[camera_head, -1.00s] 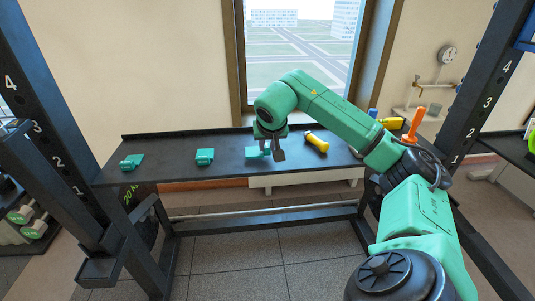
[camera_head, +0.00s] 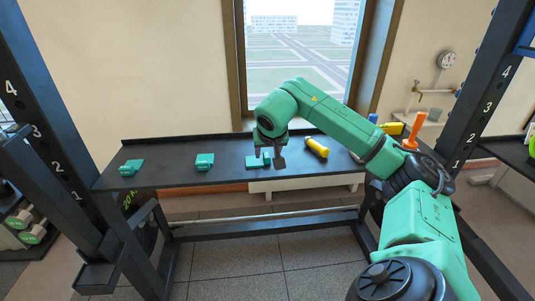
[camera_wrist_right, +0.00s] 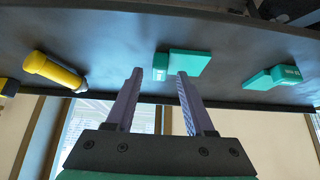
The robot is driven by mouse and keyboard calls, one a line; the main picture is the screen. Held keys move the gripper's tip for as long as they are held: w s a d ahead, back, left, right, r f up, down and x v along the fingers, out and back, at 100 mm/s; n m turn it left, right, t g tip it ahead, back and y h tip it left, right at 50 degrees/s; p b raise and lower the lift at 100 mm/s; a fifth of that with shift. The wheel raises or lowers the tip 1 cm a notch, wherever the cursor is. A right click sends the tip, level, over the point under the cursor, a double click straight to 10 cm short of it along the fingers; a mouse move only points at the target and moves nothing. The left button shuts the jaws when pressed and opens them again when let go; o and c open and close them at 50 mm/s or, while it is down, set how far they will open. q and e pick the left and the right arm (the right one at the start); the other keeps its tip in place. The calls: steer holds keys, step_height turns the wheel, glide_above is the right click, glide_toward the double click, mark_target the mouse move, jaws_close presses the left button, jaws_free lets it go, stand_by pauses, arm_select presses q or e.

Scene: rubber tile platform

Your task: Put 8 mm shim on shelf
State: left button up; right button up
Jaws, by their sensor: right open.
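Three small teal shims lie on the dark shelf (camera_head: 228,170): one at the left (camera_head: 131,166), one in the middle (camera_head: 205,161) and one at the right (camera_head: 256,162). Their labels are too small to read, so I cannot tell which is 8 mm. My right gripper (camera_head: 271,158) is open at the right shim, partly covering it in the head view. In the right wrist view the gripper (camera_wrist_right: 159,73) is open with empty space between its fingers. A shim (camera_wrist_right: 188,64) lies just beyond the fingertips, and another (camera_wrist_right: 275,77) is farther right. My left gripper is not in view.
A yellow-and-black tool (camera_head: 316,146) lies right of the right shim. An orange-handled tool (camera_head: 413,130) and another yellow item (camera_head: 391,128) are farther right. Dark rack posts flank the shelf, with a window behind. The shelf is clear between the shims.

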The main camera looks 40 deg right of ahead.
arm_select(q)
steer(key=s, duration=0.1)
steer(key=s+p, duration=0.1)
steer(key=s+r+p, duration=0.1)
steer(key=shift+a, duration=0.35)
arm_select(e)
steer(key=v, duration=1.1)
steer(key=shift+s+a, duration=0.1)
